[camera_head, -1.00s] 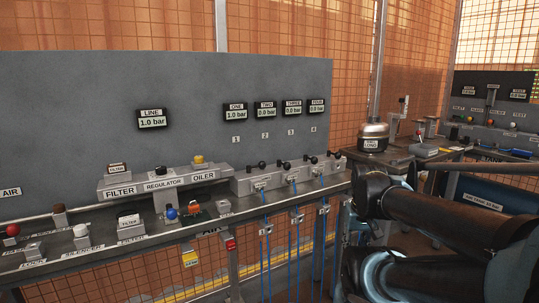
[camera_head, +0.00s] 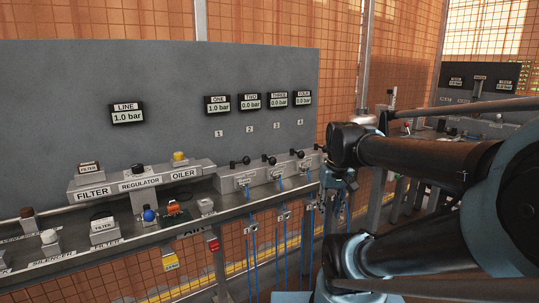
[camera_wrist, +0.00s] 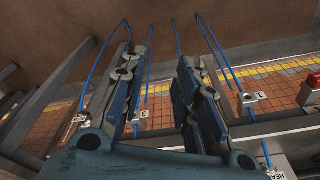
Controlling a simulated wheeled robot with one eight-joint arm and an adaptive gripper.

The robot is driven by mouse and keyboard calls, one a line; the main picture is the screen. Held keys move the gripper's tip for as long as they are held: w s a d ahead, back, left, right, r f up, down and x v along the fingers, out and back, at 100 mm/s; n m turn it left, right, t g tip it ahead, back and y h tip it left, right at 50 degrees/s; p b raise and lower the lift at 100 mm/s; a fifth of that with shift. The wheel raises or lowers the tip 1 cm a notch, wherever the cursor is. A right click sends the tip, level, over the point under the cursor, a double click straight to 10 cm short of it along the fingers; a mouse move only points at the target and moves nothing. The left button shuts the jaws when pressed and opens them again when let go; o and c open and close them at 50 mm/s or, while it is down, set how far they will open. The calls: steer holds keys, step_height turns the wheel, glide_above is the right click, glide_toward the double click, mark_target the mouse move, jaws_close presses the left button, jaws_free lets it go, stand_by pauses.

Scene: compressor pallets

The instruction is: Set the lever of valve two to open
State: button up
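The valve block (camera_head: 262,175) sits at the right end of the bench, with several black-knobbed levers along its top. The valve two lever (camera_head: 268,159) is second from the left; its exact angle is too small to tell. The TWO display (camera_head: 250,101) reads 0.0 bar, while the ONE display (camera_head: 217,105) reads 1.0 bar. My gripper (camera_head: 338,200) hangs pointing down at the right end of the block, beside the fourth lever and apart from lever two. In the wrist view my gripper (camera_wrist: 160,60) has its fingers spread with nothing between them. No lever shows clearly there.
Blue hoses (camera_wrist: 149,70) hang below the block, with tags on them. The filter, regulator and oiler unit (camera_head: 139,182) stands left of the valves. The grey back panel (camera_head: 60,110) rises behind the bench. Another bench with equipment stands at the far right.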

steer(key=w+a+r+n+g, duration=0.1)
steer(key=w+a+r+n, duration=0.35)
steer(key=w+r, duration=1.05)
step_height(320, 180, up, 10)
steer(key=n+g+y, duration=0.1)
steer(key=g, duration=0.1)
glide_above(269, 160)
steer(key=w+d, duration=0.3)
steer(key=w, duration=0.3)
steer(key=a+f, duration=0.1)
steer(key=f, duration=0.4)
steer(key=s+a+f, duration=0.1)
steer(key=f, duration=0.4)
steer(key=s+a+f, duration=0.1)
steer(key=f, duration=0.5)
steer(key=shift+a, duration=0.1)
jaws_close()
